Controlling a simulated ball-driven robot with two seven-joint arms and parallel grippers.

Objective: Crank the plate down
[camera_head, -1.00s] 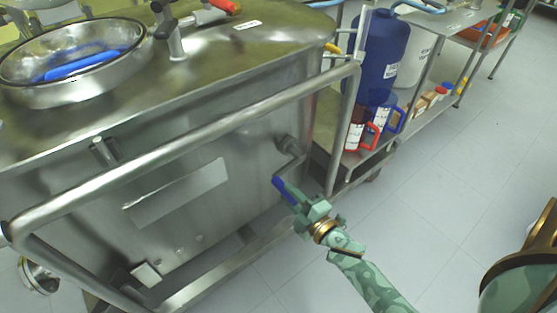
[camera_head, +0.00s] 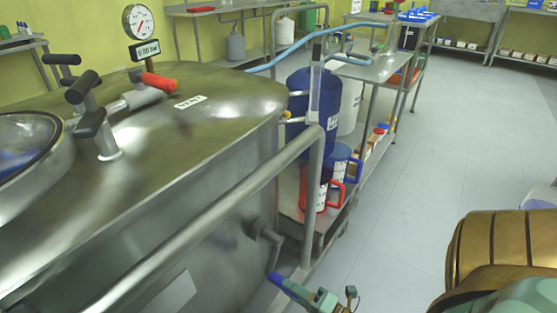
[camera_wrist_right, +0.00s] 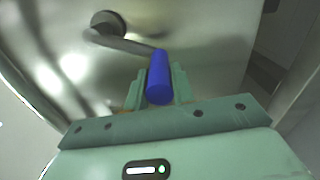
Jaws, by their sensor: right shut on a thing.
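A metal crank with a blue handle (camera_head: 288,286) sticks out of the side of the steel reactor (camera_head: 225,245) in the head view. My right gripper (camera_head: 312,296), green, is at the bottom edge of that view. It is shut on the blue handle. In the right wrist view the handle (camera_wrist_right: 159,78) stands between the two fingers, and the bent crank arm (camera_wrist_right: 130,44) runs up left to a round hub (camera_wrist_right: 108,22) on the reactor wall. No plate that the crank moves can be made out. My left gripper is not in view.
A steel rail (camera_head: 215,225) runs along the reactor's side above the crank. On the lid are a pressure gauge (camera_head: 138,21) and black-knobbed handles. A cart with a blue drum (camera_head: 313,97) and jugs stands beyond the reactor. The floor (camera_head: 440,150) at the right is clear.

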